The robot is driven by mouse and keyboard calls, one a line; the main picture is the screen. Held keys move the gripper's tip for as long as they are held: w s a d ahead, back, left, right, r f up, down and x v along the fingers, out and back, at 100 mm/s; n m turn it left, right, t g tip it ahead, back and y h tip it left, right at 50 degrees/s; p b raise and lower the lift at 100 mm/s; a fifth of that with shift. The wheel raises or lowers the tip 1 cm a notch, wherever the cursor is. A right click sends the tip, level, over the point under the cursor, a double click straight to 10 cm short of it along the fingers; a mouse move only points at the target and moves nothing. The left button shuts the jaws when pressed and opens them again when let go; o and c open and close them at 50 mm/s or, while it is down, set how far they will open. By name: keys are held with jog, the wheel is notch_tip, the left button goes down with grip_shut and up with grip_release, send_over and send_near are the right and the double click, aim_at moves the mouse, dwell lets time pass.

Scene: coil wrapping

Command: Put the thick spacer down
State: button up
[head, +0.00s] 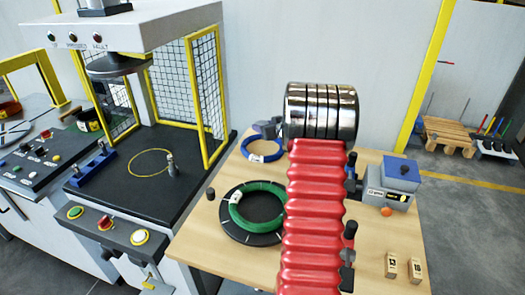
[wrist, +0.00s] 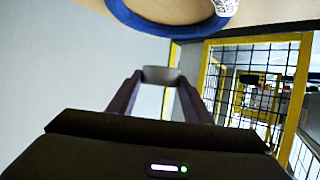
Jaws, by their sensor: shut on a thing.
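My gripper (wrist: 160,80) shows in the wrist view, its two dark fingers shut on a small grey piece, which I take to be the thick spacer (wrist: 160,73). The piece spans the gap between the fingertips. Past it, a blue coil (wrist: 148,20) with a white label lies on the wooden table. The blue coil also shows in the head view (head: 262,157), left of my arm.
A green coil (head: 240,221) lies on a black round plate (head: 234,232) on the table (head: 200,243). At right are a grey-blue device (head: 397,181), an orange knob (head: 386,212) and two small labelled blocks (head: 391,265). A caged press (head: 130,35) stands at left.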

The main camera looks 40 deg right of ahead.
send_over(265, 152)
jog(key=shift+f, duration=3.05)
jog(key=shift+f, duration=1.9)
jog(key=o, duration=1.2)
jog(key=shift+s, duration=0.15)
